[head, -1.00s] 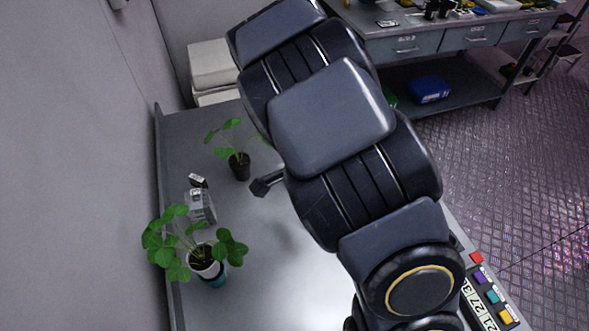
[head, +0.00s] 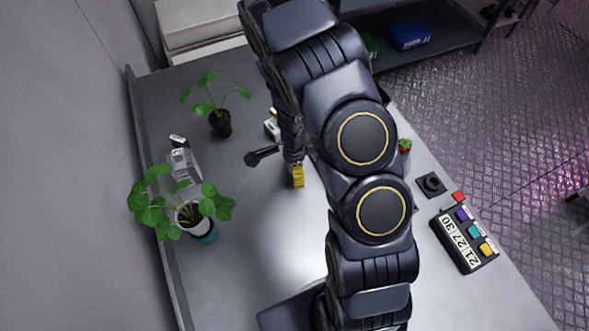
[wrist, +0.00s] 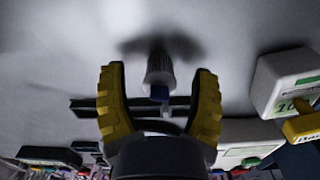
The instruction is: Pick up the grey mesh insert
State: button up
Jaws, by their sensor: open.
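My gripper (head: 298,176) shows in the head view as a yellow finger low over the middle of the grey table. In the wrist view its two yellow ribbed fingers (wrist: 160,72) are spread apart. A pale grey ribbed cylinder-like piece (wrist: 160,66) with a blue end lies in line with the gap between them. I cannot tell for sure whether it is the grey mesh insert, nor whether a finger touches it. My arm hides part of the table in the head view, and I cannot make out the insert there.
Two potted plants (head: 221,123) (head: 195,222) and a clear container (head: 184,167) stand left. A dark bar-like piece (head: 262,155) is beside the gripper. A timer-like box (head: 464,240) and a black square piece (head: 432,185) lie right. White boxes (wrist: 285,80) flank the right finger.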

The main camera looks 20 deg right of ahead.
jog(key=shift+f, duration=0.3)
jog(key=c, duration=0.9)
jog(key=shift+o, duration=0.2)
jog(key=shift+r, duration=0.1)
